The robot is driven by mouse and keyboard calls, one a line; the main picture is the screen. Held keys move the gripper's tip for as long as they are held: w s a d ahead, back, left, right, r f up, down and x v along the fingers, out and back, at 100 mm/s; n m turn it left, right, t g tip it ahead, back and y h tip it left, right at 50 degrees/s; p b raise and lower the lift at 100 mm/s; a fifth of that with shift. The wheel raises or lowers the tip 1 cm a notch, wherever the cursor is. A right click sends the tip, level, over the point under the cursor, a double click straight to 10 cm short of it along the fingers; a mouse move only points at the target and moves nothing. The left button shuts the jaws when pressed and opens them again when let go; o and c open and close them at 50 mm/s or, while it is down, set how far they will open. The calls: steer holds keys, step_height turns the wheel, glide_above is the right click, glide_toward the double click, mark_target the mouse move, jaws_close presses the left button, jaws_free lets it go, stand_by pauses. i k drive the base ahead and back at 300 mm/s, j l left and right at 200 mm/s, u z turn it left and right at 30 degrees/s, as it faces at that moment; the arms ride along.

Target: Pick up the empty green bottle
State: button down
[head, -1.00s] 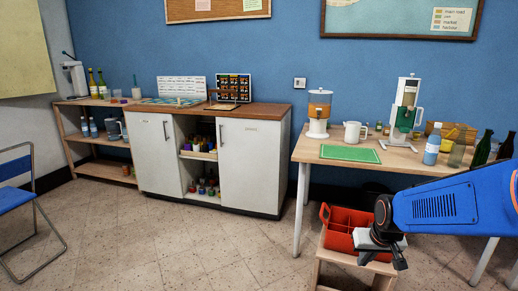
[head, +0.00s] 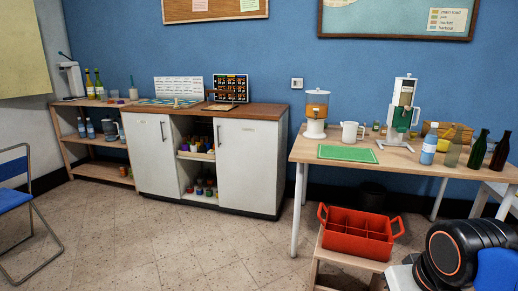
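A dark green bottle (head: 477,152) stands upright at the right end of the wooden table (head: 395,160). Left of it stands a pale, see-through greenish bottle (head: 453,152), and right of it a dark brown bottle (head: 499,153). Two more bottles, one yellowish (head: 89,86) and one yellow-green (head: 99,85), stand on the far left shelf. I cannot tell from here which are empty. My gripper is out of view; only part of my arm shows at the lower right.
A blue-and-white bottle (head: 429,149), a juicer-like machine (head: 402,117), a white pitcher (head: 351,133), a drink dispenser (head: 315,115) and a green mat (head: 347,153) are on the table. A red divided crate (head: 358,236) sits on a low stand in front. Floor at centre is free.

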mark_target(475, 160)
steer(key=z, duration=1.25)
steer(key=i+l, duration=0.15)
steer(key=i, duration=0.3)
steer(key=i+l+u, duration=0.15)
steer(key=i, duration=0.3)
steer(key=i+l, duration=0.25)
steer(key=i, duration=0.2)
steer(key=i+u, duration=0.05)
